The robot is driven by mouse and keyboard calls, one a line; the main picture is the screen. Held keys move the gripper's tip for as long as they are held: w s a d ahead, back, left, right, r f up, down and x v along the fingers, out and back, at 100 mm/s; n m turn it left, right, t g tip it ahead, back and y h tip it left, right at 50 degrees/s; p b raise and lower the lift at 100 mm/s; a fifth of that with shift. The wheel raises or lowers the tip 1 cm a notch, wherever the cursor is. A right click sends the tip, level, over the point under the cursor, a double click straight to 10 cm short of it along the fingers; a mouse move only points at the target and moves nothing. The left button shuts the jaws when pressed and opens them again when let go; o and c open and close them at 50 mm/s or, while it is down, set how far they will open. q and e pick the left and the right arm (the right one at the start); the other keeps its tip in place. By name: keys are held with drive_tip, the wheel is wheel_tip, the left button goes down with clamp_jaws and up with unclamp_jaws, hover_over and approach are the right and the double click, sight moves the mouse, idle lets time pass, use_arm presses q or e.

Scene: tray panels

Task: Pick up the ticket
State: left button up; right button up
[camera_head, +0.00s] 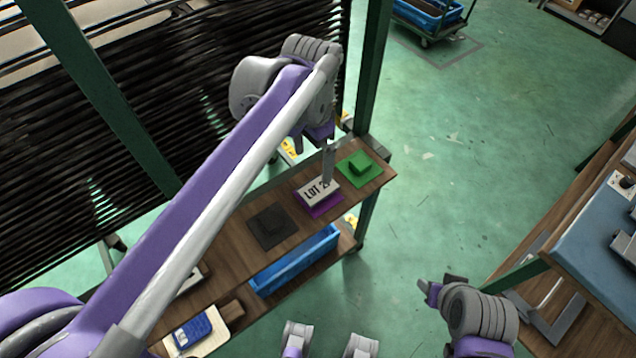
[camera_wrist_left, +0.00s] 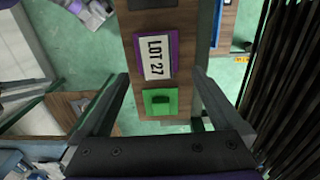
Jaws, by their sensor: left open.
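The ticket, a white card marked LOT 27 (camera_head: 312,192), lies on a purple panel (camera_head: 322,210) on the wooden shelf; in the left wrist view the ticket (camera_wrist_left: 156,58) reads in full. My left gripper (camera_head: 327,172) is above it, pointing down, and one finger hides part of the print in the head view. In the left wrist view the left gripper (camera_wrist_left: 160,76) is open, its fingers spread wide on either side of the panels, with nothing between them held. My right gripper (camera_head: 440,287) is at the lower right, away from the shelf; its jaws are unclear.
A green panel with a raised block (camera_head: 360,163) is right of the ticket, a dark panel (camera_head: 272,226) left of it. A blue crate (camera_head: 295,262) is below the shelf top. A green post (camera_head: 372,80) rises behind. A workbench (camera_head: 590,250) stands at right; open floor lies between.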

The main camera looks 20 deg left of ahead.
sight(318, 188)
use_arm(q)
drive_tip(key=f, duration=0.3)
drive_tip(key=shift+s+d+f, duration=0.1)
drive_tip(key=shift+s+f, duration=0.2)
drive_tip(key=shift+f, duration=0.05)
drive_tip(key=f, duration=0.3)
drive_tip(key=d+f+b, duration=0.1)
drive_tip(key=f, duration=0.1)
drive_tip(key=shift+w, duration=0.35)
drive_tip(key=shift+r, duration=0.1)
drive_tip(key=c, duration=1.3)
